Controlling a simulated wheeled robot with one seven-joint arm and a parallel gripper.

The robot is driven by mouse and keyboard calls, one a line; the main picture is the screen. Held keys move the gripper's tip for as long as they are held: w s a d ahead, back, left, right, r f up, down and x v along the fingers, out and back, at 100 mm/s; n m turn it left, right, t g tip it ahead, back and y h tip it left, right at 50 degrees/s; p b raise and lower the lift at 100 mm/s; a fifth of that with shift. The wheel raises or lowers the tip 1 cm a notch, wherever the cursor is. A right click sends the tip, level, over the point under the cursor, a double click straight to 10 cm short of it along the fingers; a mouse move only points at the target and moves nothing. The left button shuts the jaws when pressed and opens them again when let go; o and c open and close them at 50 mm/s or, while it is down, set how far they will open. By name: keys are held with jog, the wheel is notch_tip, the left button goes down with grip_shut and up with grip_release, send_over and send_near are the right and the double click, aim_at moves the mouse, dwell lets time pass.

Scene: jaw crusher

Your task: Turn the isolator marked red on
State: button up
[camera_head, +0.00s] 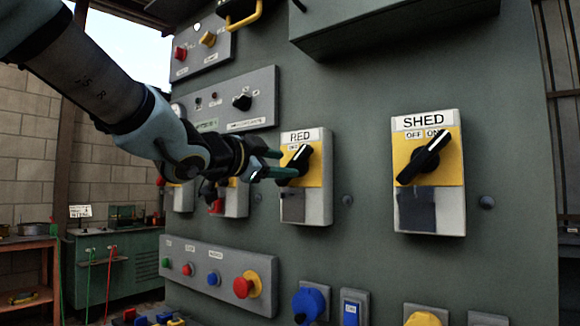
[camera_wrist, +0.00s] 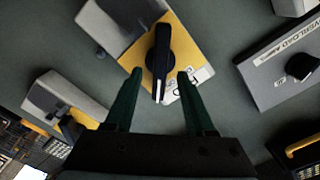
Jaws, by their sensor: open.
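The isolator marked RED (camera_head: 319,190) is a grey box with a yellow plate on the panel, right of my gripper. Its black handle (camera_head: 298,163) is tilted, its upper end pointing up and right, just right of the OFF lettering. In the wrist view the handle (camera_wrist: 160,58) has a white line at its near end, and part of the label shows beside it. My gripper (camera_head: 278,163) is open and in front of the isolator. In the wrist view its fingers (camera_wrist: 158,85) stand on either side of the handle's marked end, with visible gaps and no clear contact.
A similar SHED isolator (camera_head: 429,172) is on the right, its handle also tilted up and right. Below are a button box (camera_head: 215,268) and a blue knob (camera_head: 308,304). An overload box (camera_head: 232,100) is above. A dark housing (camera_head: 390,25) juts out at the top.

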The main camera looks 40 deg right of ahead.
jog(key=v, duration=0.6)
jog(key=shift+a, duration=0.35)
jog(key=shift+s, duration=0.1)
jog(key=w+a+f+n+t+y+p, duration=0.55)
jog(key=w+a+f+n+y, duration=0.65)
jog(key=w+a+f, duration=0.55)
jog(key=s+a+f+n+g+y+p, duration=0.1)
jog(key=s+a+f+n+g+p, duration=0.1)
jog(key=a, duration=0.5)
jog(key=s+a+f+n+g+y+p, duration=0.1)
jog(key=s+a+f+n+g+y, duration=0.1)
jog(key=s+a+f+n, duration=0.3)
jog(key=s+a+f+n+g+y+p, duration=0.2)
jog(key=a+f, duration=0.4)
jog(key=a, duration=0.3)
jog(key=shift+s+n+g+p, duration=0.35)
jog(key=shift+s+n+g, duration=0.35)
jog(key=shift+n+g, duration=0.45)
jog(key=shift+a, duration=0.1)
